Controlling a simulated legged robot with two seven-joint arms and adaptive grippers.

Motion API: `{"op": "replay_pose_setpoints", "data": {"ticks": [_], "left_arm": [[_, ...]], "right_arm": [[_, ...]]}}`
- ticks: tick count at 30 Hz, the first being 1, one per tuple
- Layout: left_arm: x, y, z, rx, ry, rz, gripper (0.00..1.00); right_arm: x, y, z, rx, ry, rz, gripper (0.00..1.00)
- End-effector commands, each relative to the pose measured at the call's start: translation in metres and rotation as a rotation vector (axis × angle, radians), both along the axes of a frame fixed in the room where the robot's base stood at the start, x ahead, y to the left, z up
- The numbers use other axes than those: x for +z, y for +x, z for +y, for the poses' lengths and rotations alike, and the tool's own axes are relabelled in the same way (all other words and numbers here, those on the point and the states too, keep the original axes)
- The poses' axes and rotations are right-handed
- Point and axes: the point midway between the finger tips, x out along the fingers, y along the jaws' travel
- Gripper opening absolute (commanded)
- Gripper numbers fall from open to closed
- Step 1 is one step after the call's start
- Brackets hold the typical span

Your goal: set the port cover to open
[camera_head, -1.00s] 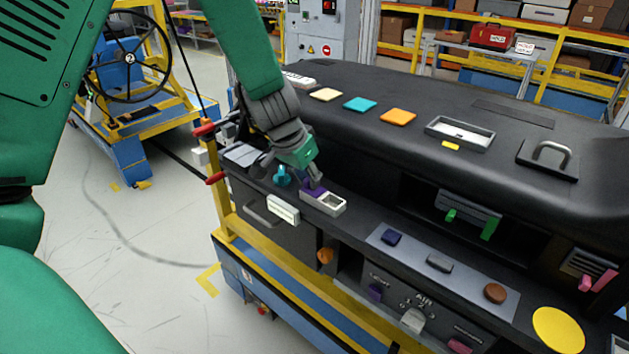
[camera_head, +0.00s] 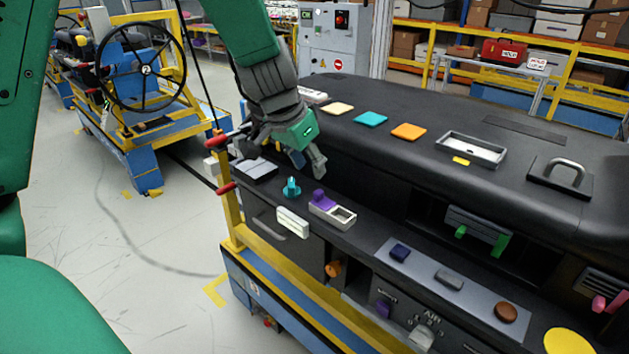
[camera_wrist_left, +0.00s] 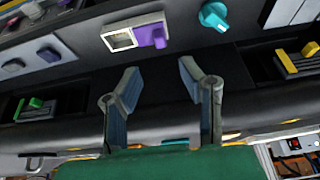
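The port cover is a purple slide with a raised knob (camera_head: 320,198) on a pale rectangular port frame (camera_head: 349,222) on the dashboard ledge. The purple slide sits at the left end of the frame, and the square opening at the right end is uncovered. In the left wrist view the purple cover (camera_wrist_left: 152,36) is at the right of the pale frame (camera_wrist_left: 118,25), beside its opening. My left gripper (camera_head: 318,165) is above and behind the port, apart from it. In the wrist view its fingers (camera_wrist_left: 160,78) are spread with nothing between them. My right gripper is out of view.
A teal knob (camera_head: 292,188) stands just left of the port, with a white handle (camera_head: 292,222) below it. A panel with buttons (camera_head: 449,280) lies to the right. The padded dashboard top (camera_head: 380,95) overhangs the ledge behind.

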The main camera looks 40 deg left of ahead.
Motion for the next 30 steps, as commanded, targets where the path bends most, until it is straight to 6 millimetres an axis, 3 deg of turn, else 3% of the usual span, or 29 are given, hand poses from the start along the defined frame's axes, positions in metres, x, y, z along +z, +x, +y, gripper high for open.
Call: {"op": "replay_pose_setpoints", "data": {"ticks": [3, 7, 25, 28, 30], "left_arm": [[0.018, -0.006, 0.001, -0.001, 0.001, -0.001, 0.34], [0.028, -0.011, 0.002, 0.0, 0.0, 0.001, 0.34], [0.03, -0.013, 0.001, 0.001, -0.001, 0.002, 0.34], [0.019, -0.014, 0.001, 0.006, 0.007, 0.015, 0.34], [-0.005, -0.018, 0.002, 0.015, 0.028, 0.044, 0.34]], "right_arm": [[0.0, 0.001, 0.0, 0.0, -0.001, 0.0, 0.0], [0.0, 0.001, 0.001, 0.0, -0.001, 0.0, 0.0], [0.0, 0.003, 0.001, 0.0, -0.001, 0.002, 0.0], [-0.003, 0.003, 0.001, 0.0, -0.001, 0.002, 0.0], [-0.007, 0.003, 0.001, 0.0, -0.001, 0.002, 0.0]]}}
